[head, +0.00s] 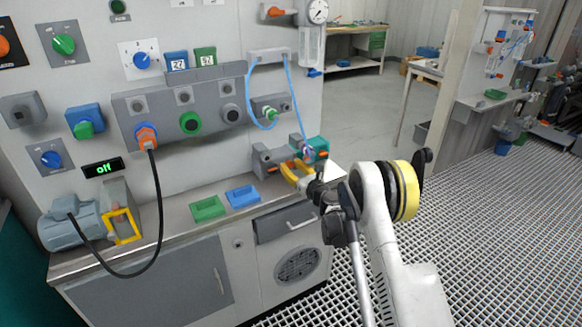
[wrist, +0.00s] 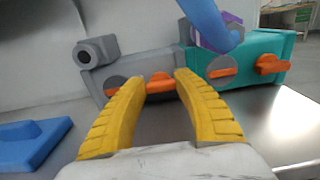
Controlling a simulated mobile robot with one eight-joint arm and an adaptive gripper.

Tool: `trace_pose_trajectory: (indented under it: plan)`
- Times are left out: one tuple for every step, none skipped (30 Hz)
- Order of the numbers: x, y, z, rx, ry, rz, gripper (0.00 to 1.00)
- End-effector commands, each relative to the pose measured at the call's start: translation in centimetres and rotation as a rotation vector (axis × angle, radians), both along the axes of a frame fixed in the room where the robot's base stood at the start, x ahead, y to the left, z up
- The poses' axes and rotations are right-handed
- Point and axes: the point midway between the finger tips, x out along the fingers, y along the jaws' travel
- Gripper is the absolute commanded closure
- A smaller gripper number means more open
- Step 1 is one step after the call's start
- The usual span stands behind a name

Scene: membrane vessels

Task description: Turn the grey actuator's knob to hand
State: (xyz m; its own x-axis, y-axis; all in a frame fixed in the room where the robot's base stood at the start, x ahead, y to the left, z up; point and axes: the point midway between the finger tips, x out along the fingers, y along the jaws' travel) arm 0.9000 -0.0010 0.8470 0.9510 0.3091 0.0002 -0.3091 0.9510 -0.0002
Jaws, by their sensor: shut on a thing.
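The grey actuator (wrist: 105,71) stands on the bench and also shows in the head view (head: 264,158). Its front carries two orange knobs. The right knob (wrist: 160,83) lies between the yellow fingertips of my gripper (wrist: 158,78); the left knob (wrist: 113,92) is partly hidden behind the left finger. My gripper is shut on the right knob. In the head view my gripper (head: 290,170) is at the actuator's front, and the fingers hide part of it. The knob markings are too small to read.
A teal actuator (wrist: 259,53) with orange knobs stands close on the right, with a blue hose (wrist: 207,18) above it. Blue (head: 242,195) and green (head: 207,208) trays lie on the bench to the left. A motor (head: 75,224) stands further left.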

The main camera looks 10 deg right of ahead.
Motion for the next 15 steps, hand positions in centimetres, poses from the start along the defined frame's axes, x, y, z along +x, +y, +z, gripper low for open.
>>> trace_pose_trajectory:
  plan:
    - [0.04, 0.0, 0.03, 0.0, 0.0, 0.0, 0.94]
    - [0.04, 0.0, 0.03, 0.0, 0.0, 0.0, 0.94]
    - [0.04, 0.0, 0.03, -0.002, -0.001, 0.0, 0.94]
    - [0.04, 0.01, 0.03, -0.004, -0.001, 0.0, 0.94]
    - [0.04, 0.01, 0.04, -0.007, -0.002, 0.0, 0.94]
    - [0.04, 0.01, 0.04, -0.012, -0.004, 0.0, 0.94]
    - [0.04, 0.01, 0.04, -0.018, -0.006, 0.0, 0.94]
    - [0.03, 0.02, 0.04, -0.026, -0.008, 0.0, 0.94]
    - [0.04, 0.03, 0.04, -0.039, -0.013, 0.0, 0.94]
    - [0.04, 0.03, 0.04, -0.05, -0.016, 0.0, 0.94]
    - [0.04, 0.04, 0.04, -0.063, -0.02, 0.0, 0.94]
    - [0.04, 0.05, 0.04, -0.083, -0.027, 0.0, 0.94]
    - [0.03, 0.06, 0.04, -0.1, -0.032, 0.0, 0.94]
    - [0.03, 0.07, 0.04, -0.118, -0.038, 0.0, 0.94]
    - [0.03, 0.08, 0.04, -0.145, -0.047, 0.0, 0.94]
